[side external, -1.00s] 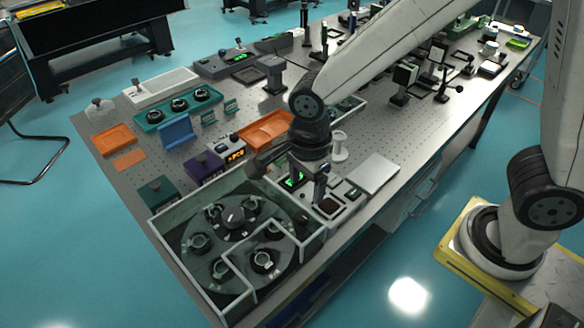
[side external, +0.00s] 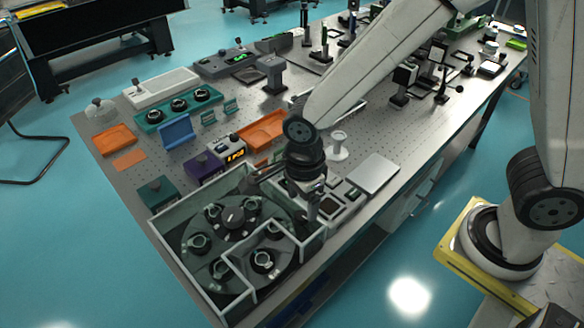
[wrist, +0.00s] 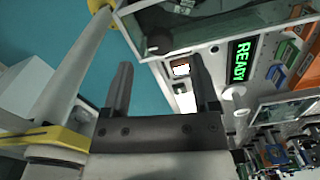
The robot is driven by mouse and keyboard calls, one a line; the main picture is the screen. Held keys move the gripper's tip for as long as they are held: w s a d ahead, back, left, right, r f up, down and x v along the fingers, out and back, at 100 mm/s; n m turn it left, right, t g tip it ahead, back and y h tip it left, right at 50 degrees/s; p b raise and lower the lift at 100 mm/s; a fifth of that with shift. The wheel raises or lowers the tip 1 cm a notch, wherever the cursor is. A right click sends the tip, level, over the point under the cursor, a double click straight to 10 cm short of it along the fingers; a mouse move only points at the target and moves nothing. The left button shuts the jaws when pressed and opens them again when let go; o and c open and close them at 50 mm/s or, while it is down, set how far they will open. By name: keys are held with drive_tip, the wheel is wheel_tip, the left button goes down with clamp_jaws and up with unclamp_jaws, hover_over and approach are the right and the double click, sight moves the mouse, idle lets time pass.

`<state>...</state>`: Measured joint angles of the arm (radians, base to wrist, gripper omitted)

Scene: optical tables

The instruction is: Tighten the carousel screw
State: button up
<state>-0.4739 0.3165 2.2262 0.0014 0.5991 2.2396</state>
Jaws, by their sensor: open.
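The carousel (side external: 200,268) is a dark round plate in a grey-walled open box (side external: 160,240) at the table's near left corner. It carries several round clamp-like fittings and a dark central knob (side external: 232,217). I cannot tell which part is the carousel screw. My gripper (side external: 313,213) hangs by the box's right corner, to the right of the carousel. In the wrist view my gripper (wrist: 161,65) has its two fingers wide apart with nothing between them. Part of a glassy walled box (wrist: 215,22) shows beyond the fingertips.
A green READY display (wrist: 240,60) lies right of the fingers in the wrist view. A silver flat plate (side external: 372,173) and a white spool-like post (side external: 338,146) stand near my gripper. Purple (side external: 204,165) and dark green (side external: 155,192) boxes line the carousel box's far side.

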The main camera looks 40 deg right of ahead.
sight(302, 216)
drive_tip(key=shift+f, duration=2.05)
drive_tip(key=shift+c, duration=0.2)
clamp_jaws()
